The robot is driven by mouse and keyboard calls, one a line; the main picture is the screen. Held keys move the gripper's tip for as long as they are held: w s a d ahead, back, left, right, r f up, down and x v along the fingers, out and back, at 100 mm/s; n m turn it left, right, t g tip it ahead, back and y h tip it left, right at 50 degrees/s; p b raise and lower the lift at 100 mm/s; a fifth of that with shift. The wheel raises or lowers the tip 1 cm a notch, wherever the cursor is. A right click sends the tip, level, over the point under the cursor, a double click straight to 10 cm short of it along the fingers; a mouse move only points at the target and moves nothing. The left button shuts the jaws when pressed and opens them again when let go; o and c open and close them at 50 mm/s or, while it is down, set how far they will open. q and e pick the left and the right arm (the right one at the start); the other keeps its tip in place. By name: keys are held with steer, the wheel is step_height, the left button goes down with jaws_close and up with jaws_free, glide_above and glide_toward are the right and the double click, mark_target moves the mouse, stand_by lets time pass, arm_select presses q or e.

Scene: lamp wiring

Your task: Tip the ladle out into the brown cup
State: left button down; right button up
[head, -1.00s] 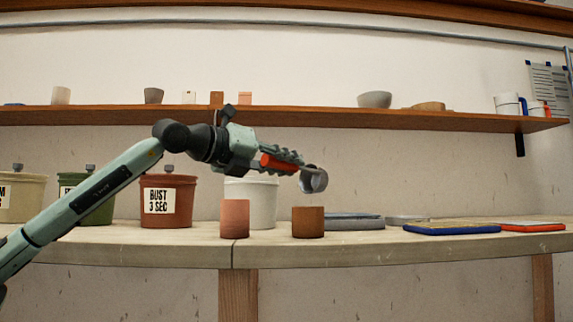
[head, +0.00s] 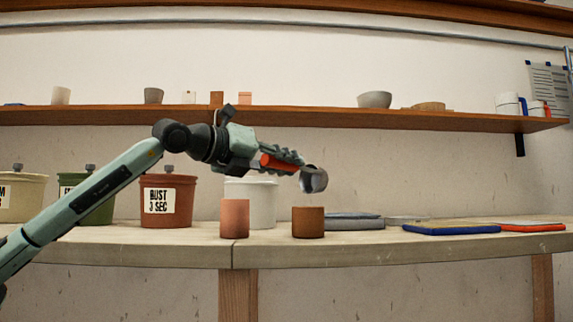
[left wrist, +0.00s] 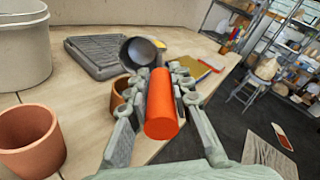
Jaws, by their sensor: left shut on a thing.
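My left gripper (head: 296,160) is shut on the orange handle (head: 276,163) of the ladle. The ladle's grey metal bowl (head: 314,180) hangs tilted beyond the fingertips, above the brown cup (head: 308,222) and apart from it. The cup stands upright on the bench. In the left wrist view, the orange handle (left wrist: 162,108) lies between the fingers and the bowl (left wrist: 139,52) is ahead of them. There the brown cup (left wrist: 119,91) is partly hidden by a finger. I cannot tell what is in the bowl or the cup. My right gripper is not in view.
A pinkish cup (head: 234,218) stands left of the brown cup. A white bucket (head: 256,202) and a red-brown bucket (head: 168,202) stand behind. Grey slabs (head: 354,222) and a blue-edged tray (head: 450,228) lie to the right. A shelf (head: 300,118) runs above.

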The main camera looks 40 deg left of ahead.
arm_select(q)
steer(key=shift+r, duration=0.1)
stand_by(0.3)
step_height(320, 180, up, 3)
steer(key=p, duration=0.2)
steer(key=shift+p, duration=0.3)
stand_by(0.3)
